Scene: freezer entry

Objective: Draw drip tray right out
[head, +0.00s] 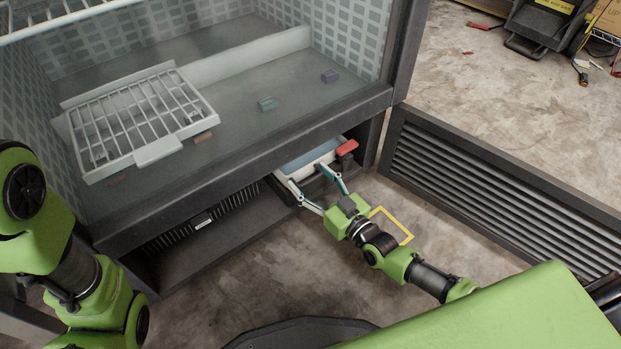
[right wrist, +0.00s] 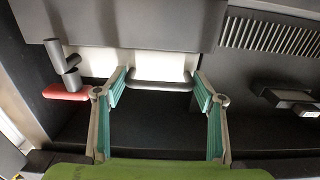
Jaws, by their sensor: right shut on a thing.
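The drip tray (head: 297,170) is a shallow white tray with bluish liquid or a blue floor. It sits in the low opening under the freezer, its back hidden below the cabinet's bottom edge. In the right wrist view its white front (right wrist: 110,62) carries a dark bar handle (right wrist: 158,86). My right gripper (head: 318,190) reaches in from the front; its two teal-padded fingers (right wrist: 161,88) are shut on that handle from both ends. My left arm is at the left edge of the head view, its gripper out of frame.
A red lever (head: 347,147) stands close right of the tray. A louvred panel (head: 500,190) lies at right. A yellow-outlined square (head: 401,224) marks the floor, partly covered by my right arm. A wire basket (head: 140,112) and small blocks sit inside the freezer above.

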